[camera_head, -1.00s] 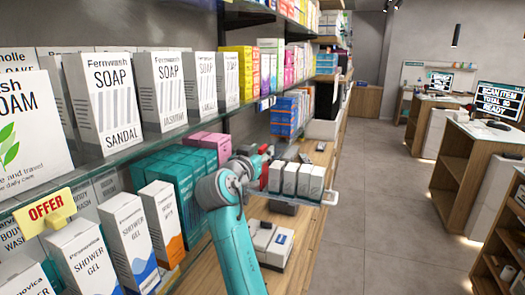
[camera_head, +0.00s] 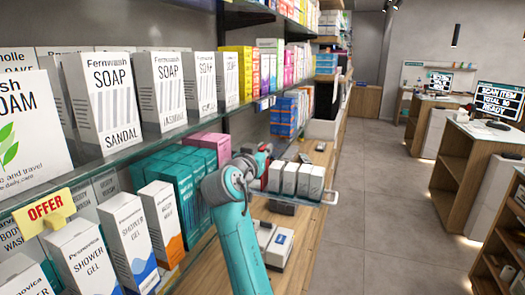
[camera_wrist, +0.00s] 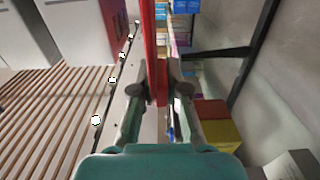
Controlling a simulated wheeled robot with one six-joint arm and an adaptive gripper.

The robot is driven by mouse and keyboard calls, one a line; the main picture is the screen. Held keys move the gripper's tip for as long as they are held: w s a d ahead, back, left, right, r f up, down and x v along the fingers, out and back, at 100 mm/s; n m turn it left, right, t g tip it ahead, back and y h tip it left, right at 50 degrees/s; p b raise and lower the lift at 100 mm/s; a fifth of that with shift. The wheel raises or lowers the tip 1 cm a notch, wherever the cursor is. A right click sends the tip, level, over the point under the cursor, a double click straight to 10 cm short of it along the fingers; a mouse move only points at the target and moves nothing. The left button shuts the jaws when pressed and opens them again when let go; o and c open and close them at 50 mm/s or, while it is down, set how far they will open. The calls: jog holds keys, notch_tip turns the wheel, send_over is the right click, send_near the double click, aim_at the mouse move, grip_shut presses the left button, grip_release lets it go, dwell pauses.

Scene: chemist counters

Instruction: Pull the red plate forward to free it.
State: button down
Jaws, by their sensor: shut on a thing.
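The red plate (camera_wrist: 151,50) shows in the wrist view as a thin upright strip running from the top edge down between my fingers. My gripper (camera_wrist: 156,82) is shut on it, with one finger pad against each side. The plate's lower end is between the fingers; its far end runs out of the picture. In the head view only a small sliver of red shows beside a row of white boxes (camera_head: 289,179), and my arm hides most of the gripper there.
In the wrist view, white boxes (camera_wrist: 72,25) stand left of the plate, above a slatted wooden surface (camera_wrist: 45,110). Red and yellow boxes (camera_wrist: 215,122) are at the right. The floor (camera_head: 385,200) is clear.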

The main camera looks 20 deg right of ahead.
aim_at(275, 164)
jog(key=s+d, duration=0.2)
jog(key=d, duration=0.1)
jog(key=shift+a, duration=0.1)
jog(key=c, duration=1.2)
grip_release()
jog(key=shift+o, duration=0.2)
jog(key=v, duration=1.2)
